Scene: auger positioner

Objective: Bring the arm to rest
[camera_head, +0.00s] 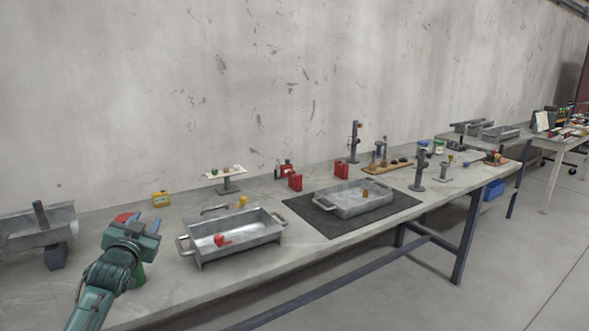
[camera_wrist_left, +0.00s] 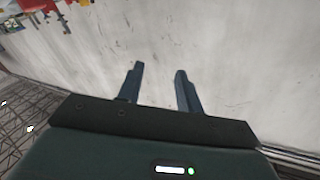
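My left gripper (camera_head: 146,222) is at the lower left of the head view, in front of the bench's left part. In the left wrist view its two fingers (camera_wrist_left: 159,85) stand apart with nothing between them, and the grey wall lies behind. A red object (camera_head: 124,217) shows just behind the gripper in the head view, and part of a green object (camera_head: 139,275) shows beside the wrist. I cannot tell whether either touches the arm. My right gripper is in neither view.
The long grey bench (camera_head: 330,243) runs along the wall. A metal tray (camera_head: 262,239) with a red item (camera_head: 221,240) stands right of my gripper. Another tray (camera_head: 372,207) stands on a black mat (camera_head: 318,221). A metal trough (camera_head: 22,232) is at the left, a yellow can (camera_head: 160,199) behind.

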